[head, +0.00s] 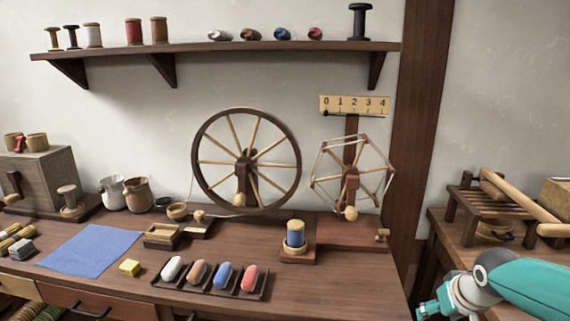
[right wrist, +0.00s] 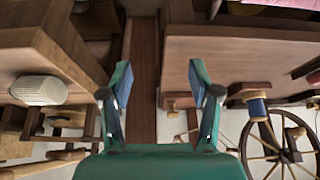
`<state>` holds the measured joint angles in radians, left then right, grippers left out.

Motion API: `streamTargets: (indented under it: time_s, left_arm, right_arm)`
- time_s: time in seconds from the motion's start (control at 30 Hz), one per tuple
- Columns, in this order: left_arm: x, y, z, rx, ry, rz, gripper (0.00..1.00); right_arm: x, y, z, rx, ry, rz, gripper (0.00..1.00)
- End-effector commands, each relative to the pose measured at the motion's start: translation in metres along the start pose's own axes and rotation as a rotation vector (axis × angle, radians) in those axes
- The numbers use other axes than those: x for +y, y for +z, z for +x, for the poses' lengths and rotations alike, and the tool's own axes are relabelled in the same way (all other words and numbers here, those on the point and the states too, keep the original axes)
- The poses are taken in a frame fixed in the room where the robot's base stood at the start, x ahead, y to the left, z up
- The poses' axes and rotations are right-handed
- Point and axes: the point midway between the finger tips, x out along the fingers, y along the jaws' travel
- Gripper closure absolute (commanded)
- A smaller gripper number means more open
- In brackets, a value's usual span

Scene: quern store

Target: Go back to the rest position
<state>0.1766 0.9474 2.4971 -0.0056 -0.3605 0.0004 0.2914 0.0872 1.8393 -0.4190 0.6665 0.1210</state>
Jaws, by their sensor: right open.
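My right gripper (head: 428,307) shows at the lower right of the head view, just off the right end of the workbench (head: 350,283). Its teal arm comes in from the right edge. In the right wrist view the two teal-and-blue fingers (right wrist: 160,88) stand wide apart with nothing between them. Behind the gap is a dark wooden post, with table edges on both sides. The gripper holds nothing. My left gripper and arm are in neither view.
A spinning wheel (head: 246,161) and a skein winder (head: 351,176) stand on the bench. A tray (head: 208,287) holds several coloured rolls by its front edge. A second table (head: 480,252) with a slatted rack (head: 484,207) is at the right. A dark post (head: 422,100) rises between them.

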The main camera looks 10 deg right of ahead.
Motion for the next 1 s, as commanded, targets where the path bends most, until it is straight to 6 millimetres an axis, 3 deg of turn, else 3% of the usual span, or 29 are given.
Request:
streamTargets:
  time_s: [0.23, 0.37, 0.5, 0.63, 0.77, 0.9, 1.0]
  left_arm:
    - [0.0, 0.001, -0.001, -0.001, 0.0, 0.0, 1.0]
    - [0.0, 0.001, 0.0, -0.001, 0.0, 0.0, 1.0]
    - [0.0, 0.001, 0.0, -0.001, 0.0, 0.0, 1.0]
    - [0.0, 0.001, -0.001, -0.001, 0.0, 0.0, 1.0]
    - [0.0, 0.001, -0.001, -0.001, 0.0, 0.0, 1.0]
    - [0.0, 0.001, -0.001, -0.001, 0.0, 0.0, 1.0]
    - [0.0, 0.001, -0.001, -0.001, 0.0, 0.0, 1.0]
  right_arm:
    - [-0.04, 0.044, 0.059, -0.163, -0.061, -0.051, 0.38]
    - [-0.071, 0.084, 0.098, -0.27, -0.113, -0.081, 0.38]
    - [-0.121, 0.154, 0.147, -0.417, -0.199, -0.113, 0.38]
    - [-0.166, 0.233, 0.178, -0.54, -0.279, -0.12, 0.38]
    - [-0.198, 0.303, 0.191, -0.626, -0.333, -0.105, 0.38]
    - [-0.22, 0.368, 0.191, -0.685, -0.361, -0.071, 0.38]
    - [-0.227, 0.395, 0.19, -0.675, -0.362, -0.033, 0.38]
